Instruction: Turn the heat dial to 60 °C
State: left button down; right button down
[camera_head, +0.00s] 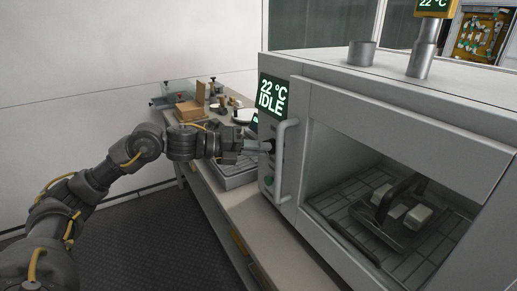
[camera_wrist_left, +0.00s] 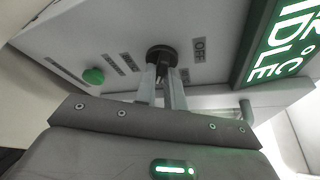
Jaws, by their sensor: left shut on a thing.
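The heat dial (camera_wrist_left: 161,57) is a round black knob on the oven's front panel, marked with several labels, one reading OFF. My left gripper (camera_wrist_left: 164,82) has its two fingertips closed on the dial. In the head view my left gripper (camera_head: 264,146) reaches the panel beside the door handle and partly hides the dial. The oven's display (camera_head: 272,95) reads 22 °C IDLE in white on green; it also shows in the left wrist view (camera_wrist_left: 285,40). My right gripper is not in view.
The oven's vertical door handle (camera_head: 281,160) stands right beside my left gripper. A green button (camera_wrist_left: 93,76) sits on the same panel. Through the oven window, a rack (camera_head: 345,200) holds a dark holder with pale blocks. A bench (camera_head: 215,195) with boxes and small items lies behind.

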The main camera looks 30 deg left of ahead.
pick_arm(q)
jog(key=c, duration=1.5)
grip_release()
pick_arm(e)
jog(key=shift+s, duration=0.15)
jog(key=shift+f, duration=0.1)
